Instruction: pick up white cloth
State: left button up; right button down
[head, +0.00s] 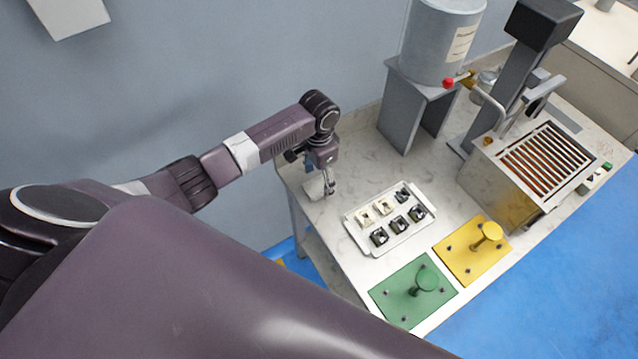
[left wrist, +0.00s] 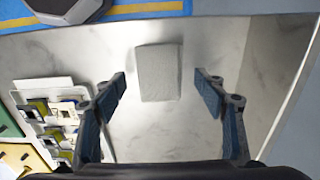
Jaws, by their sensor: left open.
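The white cloth (left wrist: 159,72) lies as a small pale folded block on the marble table top. In the left wrist view it sits ahead of and between the two fingers. In the head view the cloth (head: 314,189) is a small white patch at the table's left end, partly beside my gripper. My left gripper (head: 328,187) is just above the table there, its arm coming in from the left. In the left wrist view the left gripper (left wrist: 162,90) is open and empty, its fingers wide apart on either side of the cloth. My right gripper is not seen.
A white tray (head: 352,222) with several small parts lies right of the gripper. Beyond are a green plate (head: 397,296), a yellow plate (head: 458,262), a grey cylinder tank (head: 430,45) on a stand and a machine with a slatted top (head: 545,160). The table's left edge is close.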

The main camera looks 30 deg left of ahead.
aim_at(319, 184)
pick_arm(q)
jog(key=shift+f, duration=0.75)
jog(key=shift+c, duration=0.6)
jog(key=c, duration=1)
jog(key=shift+o, duration=0.2)
jog(key=shift+r, duration=0.1)
jog(key=shift+w+r, duration=0.1)
jog(key=shift+r, duration=0.35)
notch_tip(319, 184, up, 19)
jog(key=b, duration=0.1)
jog(key=shift+b, duration=0.35)
